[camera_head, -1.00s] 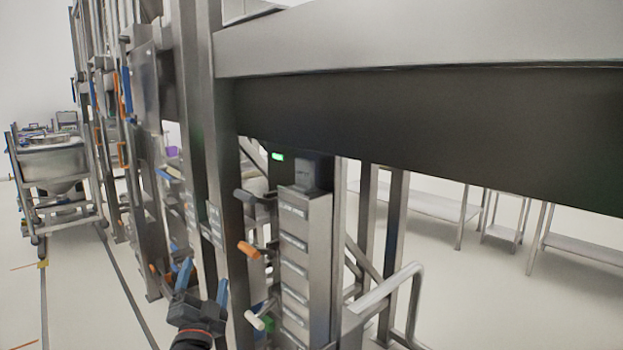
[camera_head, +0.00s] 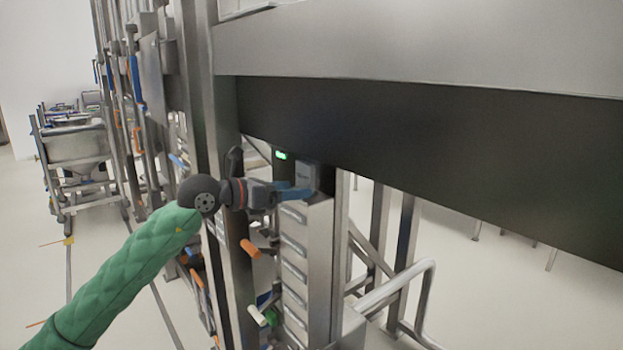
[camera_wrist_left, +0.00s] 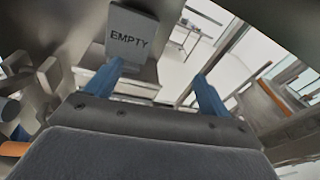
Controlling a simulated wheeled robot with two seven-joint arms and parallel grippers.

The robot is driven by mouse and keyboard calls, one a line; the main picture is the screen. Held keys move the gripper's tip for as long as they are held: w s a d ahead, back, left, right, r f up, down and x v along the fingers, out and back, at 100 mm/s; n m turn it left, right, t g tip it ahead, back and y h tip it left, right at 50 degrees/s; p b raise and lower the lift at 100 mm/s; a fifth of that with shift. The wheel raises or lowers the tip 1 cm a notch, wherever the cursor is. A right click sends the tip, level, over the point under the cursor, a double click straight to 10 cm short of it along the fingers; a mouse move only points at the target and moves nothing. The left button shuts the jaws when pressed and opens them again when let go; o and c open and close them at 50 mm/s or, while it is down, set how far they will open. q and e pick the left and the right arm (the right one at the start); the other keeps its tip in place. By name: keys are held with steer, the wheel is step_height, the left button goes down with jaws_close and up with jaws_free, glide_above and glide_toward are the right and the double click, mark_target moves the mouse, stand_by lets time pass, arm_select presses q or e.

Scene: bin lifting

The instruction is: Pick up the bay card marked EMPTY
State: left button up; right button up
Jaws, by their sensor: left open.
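The bay card marked EMPTY (camera_wrist_left: 132,36) is a grey plate with dark lettering in the left wrist view. It stands on top of the slotted metal holder, and in the head view it shows as a dark grey piece (camera_head: 309,176). My left gripper (camera_head: 296,190) is open with blue fingers right by the card. In the left wrist view the gripper (camera_wrist_left: 158,72) has one finger at the card's lower edge and the other well to its right, over open space. I cannot tell whether a finger touches the card. My right gripper is not in view.
The slotted holder (camera_head: 293,262) stands below a wide dark beam (camera_head: 430,140). An orange handle (camera_head: 251,249) and a white-and-green handle (camera_head: 262,316) stick out left of it. A bent rail (camera_head: 420,290) is at the lower right. A small green light (camera_head: 281,156) glows above.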

mark_target(303, 182)
arm_select(q)
steer(key=shift+w+a+r+t+y+p, duration=0.15)
steer(key=shift+w+y+p, duration=0.45)
steer(key=shift+w, duration=0.65)
steer(key=shift+w+d+t+y+p, duration=0.1)
steer(key=shift+w+t+y+p, duration=0.2)
steer(key=shift+w+y, duration=0.75)
steer(key=shift+h, duration=0.25)
steer(key=p+x, duration=0.4)
steer(key=shift+w+d+r, duration=0.1)
steer(key=shift+w+d, duration=0.1)
steer(key=shift+d, duration=0.05)
steer(key=shift+w+d+f+p, duration=0.25)
steer(key=shift+p, duration=0.05)
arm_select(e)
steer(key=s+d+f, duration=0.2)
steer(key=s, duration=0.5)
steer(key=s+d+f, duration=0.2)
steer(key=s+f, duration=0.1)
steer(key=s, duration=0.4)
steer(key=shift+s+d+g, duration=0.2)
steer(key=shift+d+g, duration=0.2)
arm_select(q)
steer(key=c, duration=1.1)
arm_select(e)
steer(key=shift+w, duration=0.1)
